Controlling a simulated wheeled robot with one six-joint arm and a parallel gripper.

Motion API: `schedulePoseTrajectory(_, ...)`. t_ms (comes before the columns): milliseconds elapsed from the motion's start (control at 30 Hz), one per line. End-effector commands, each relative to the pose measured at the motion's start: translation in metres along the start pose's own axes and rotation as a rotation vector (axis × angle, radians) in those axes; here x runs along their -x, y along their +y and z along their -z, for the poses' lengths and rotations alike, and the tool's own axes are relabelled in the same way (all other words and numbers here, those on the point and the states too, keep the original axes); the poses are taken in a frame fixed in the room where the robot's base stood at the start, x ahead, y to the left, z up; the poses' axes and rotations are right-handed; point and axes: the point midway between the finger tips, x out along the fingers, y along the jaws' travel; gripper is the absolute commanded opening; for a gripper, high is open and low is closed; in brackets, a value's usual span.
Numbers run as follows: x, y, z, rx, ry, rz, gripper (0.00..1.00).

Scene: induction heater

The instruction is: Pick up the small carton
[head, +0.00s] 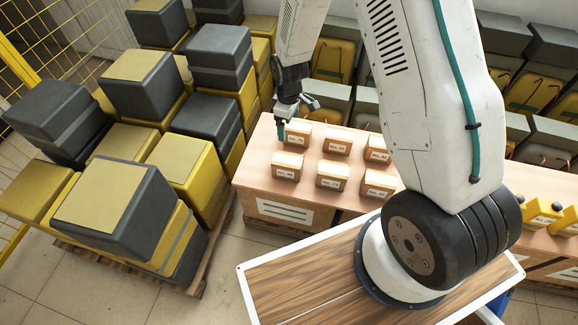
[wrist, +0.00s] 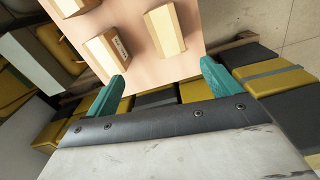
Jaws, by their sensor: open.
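Several small brown cartons with white labels stand in two rows on a pinkish-tan surface (head: 252,172). One carton (head: 288,166) is at the near left, and another (head: 297,136) is behind it. Two more stand to their right, one in front (head: 332,176) and one behind (head: 338,142). My gripper (head: 291,124) is at the left end of the back row, its teal fingers pointing down. In the wrist view my gripper (wrist: 163,75) is open with nothing between its fingers. A carton (wrist: 163,30) and a labelled carton (wrist: 107,54) lie beyond the fingertips.
Stacked black and yellow cases (head: 115,205) fill the left on a pallet. More grey and yellow cases (head: 340,62) stand behind the surface. Yellow items (head: 541,215) stand at the right. A wood-patterned top with a white edge (head: 290,275) is in front.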

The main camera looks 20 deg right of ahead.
Motion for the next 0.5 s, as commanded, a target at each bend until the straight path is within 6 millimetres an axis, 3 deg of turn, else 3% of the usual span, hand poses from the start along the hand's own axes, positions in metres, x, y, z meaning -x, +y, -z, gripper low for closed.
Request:
schedulePoseTrajectory(33,-0.029,-0.002,-0.001,0.029,-0.01,0.009,0.89)
schedulePoseTrajectory(200,-0.087,-0.006,-0.002,0.104,-0.013,0.014,0.89)
schedulePoseTrajectory(500,-0.128,-0.01,-0.004,0.139,-0.014,0.015,0.89)
